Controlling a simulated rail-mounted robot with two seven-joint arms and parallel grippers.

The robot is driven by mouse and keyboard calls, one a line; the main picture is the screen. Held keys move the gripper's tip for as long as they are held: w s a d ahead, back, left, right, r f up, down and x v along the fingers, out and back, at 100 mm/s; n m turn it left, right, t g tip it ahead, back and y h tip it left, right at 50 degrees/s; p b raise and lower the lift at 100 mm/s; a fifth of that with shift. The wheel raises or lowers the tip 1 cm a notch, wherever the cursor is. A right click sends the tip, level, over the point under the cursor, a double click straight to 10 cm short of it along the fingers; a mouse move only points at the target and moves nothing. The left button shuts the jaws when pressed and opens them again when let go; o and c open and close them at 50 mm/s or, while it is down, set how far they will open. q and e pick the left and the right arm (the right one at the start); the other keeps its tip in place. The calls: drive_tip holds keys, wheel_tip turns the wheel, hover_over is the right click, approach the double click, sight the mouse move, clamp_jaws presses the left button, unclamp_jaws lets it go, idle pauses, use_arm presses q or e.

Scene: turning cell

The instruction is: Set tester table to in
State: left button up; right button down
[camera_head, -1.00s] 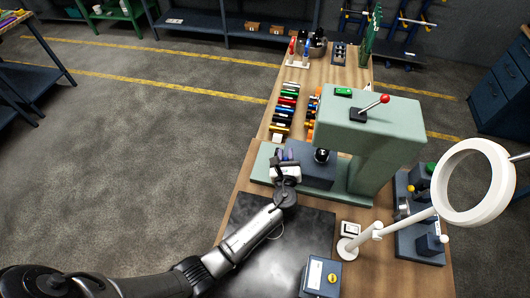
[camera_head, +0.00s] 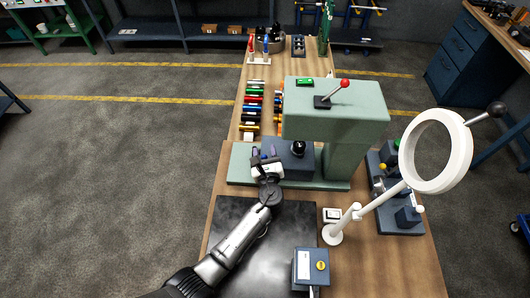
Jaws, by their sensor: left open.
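The tester is a pale green machine (camera_head: 335,115) on the wooden bench, with a red-knobbed lever (camera_head: 335,93) on top. Its table appears to be the dark blue-grey block (camera_head: 291,163) on the green base, under the overhanging head. A black rounded part (camera_head: 298,149) shows at the block, below the head. My left gripper (camera_head: 264,153) is open at the left end of this block, fingers pointing away from me. I cannot tell whether they touch the block. The gripper body hides part of that end. My right gripper is not in view.
A white ring magnifier (camera_head: 438,150) on a stand is right of the tester. A dark blue rack (camera_head: 397,205) stands behind it. Several coloured cylinders (camera_head: 252,108) lie left of the tester. A black mat (camera_head: 285,235) lies in front.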

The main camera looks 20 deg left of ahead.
use_arm(q)
drive_tip(key=v, duration=1.3)
drive_tip(key=shift+s+d+b, duration=0.25)
drive_tip(key=shift+s+b, duration=0.1)
drive_tip(key=shift+b, duration=0.1)
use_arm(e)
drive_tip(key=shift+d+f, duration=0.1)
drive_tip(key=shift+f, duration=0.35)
